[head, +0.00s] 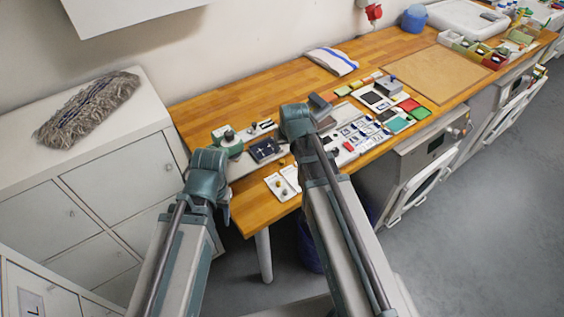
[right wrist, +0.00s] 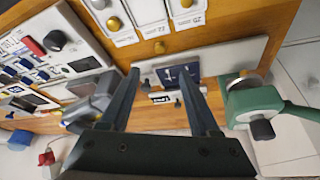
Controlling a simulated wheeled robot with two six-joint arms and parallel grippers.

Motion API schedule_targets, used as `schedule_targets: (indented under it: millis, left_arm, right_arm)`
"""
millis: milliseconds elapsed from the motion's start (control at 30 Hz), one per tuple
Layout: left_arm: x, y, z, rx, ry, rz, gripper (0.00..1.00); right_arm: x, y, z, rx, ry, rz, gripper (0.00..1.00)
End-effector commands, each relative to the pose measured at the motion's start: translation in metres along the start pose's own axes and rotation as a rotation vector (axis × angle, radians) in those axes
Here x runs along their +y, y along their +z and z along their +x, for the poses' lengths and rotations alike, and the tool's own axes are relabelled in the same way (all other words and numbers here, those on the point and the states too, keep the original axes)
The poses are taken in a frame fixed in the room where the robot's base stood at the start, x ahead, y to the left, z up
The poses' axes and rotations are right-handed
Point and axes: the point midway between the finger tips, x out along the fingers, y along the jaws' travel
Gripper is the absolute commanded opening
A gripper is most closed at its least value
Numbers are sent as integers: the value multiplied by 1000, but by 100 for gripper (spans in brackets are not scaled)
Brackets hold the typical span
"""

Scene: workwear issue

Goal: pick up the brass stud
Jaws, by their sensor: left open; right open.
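A small brass stud (right wrist: 160,47) lies on bare wood in the right wrist view, between the white cards and a grey tray with a navy piece. In the head view it is a tiny brownish spot (head: 281,163) on the bench. My right gripper (right wrist: 159,72) is open, its two fingers apart with nothing between them. The stud shows beyond the fingertips, roughly in line with the gap. In the head view the right gripper (head: 297,122) is over the bench, its fingers mostly hidden. My left gripper (head: 222,195) is open and empty beside the bench's left end.
White cards (head: 283,185) with brass-coloured knobs lie near the bench's front edge. A green device (right wrist: 250,100) with a dark knob stands close to the right gripper. A switch panel (head: 357,137) is to the right. A brown board (head: 447,75) lies further along.

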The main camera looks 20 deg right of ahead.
Motion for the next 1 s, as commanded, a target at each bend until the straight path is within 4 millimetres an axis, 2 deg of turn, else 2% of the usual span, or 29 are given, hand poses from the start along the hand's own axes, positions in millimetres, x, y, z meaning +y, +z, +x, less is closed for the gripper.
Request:
schedule_targets:
  millis: [33, 433, 533, 800, 1000]
  left_arm:
    - [1, -1, 11, 0, 0, 0, 50]
    - [6, -4, 65, 0, 0, -1, 50]
    - [7, -4, 71, 0, 0, -2, 50]
    - [7, -4, 73, 0, 0, -2, 50]
    - [9, -6, 91, 0, 0, -2, 50]
  right_arm:
    - [0, 1, 11, 0, 0, 0, 62]
    - [0, 2, 70, -1, 0, -1, 62]
    - [0, 1, 77, -1, 0, -1, 62]
    - [0, 1, 79, -1, 0, -1, 62]
    - [0, 2, 98, -1, 0, -1, 62]
